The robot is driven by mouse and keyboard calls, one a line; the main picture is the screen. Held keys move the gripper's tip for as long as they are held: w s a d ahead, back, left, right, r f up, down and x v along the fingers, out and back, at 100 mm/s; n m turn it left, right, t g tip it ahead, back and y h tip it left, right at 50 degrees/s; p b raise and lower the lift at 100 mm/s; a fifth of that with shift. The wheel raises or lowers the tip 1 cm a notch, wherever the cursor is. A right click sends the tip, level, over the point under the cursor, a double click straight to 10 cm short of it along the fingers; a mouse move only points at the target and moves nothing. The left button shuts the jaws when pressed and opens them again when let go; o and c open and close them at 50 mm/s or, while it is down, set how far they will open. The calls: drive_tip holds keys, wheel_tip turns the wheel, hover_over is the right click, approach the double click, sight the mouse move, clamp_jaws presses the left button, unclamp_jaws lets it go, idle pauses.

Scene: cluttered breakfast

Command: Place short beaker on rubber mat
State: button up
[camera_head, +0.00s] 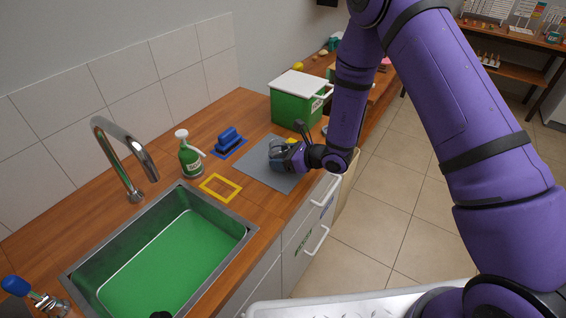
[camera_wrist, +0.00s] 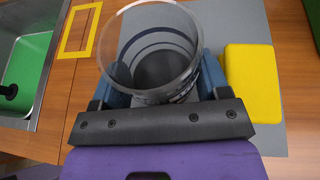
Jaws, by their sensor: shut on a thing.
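The short beaker (camera_wrist: 160,50) is clear glass with dark blue bands, and it stands between my gripper's fingers in the wrist view. My gripper (camera_head: 282,152) is shut on it. In the head view the beaker (camera_head: 275,148) shows only in small part, over the grey rubber mat (camera_head: 262,178). The mat also shows in the wrist view (camera_wrist: 245,25) around and behind the beaker. I cannot tell whether the beaker's base touches the mat. A yellow block (camera_wrist: 252,82) lies on the mat just right of my gripper in the wrist view.
A sink (camera_head: 170,250) with a green basin is at the front left.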

drive_tip(key=shift+f, duration=1.15)
drive_tip(key=o, duration=1)
drive_tip(key=shift+f, duration=0.1)
drive_tip(key=shift+c, duration=0.2)
drive_tip(key=v, duration=1.2)
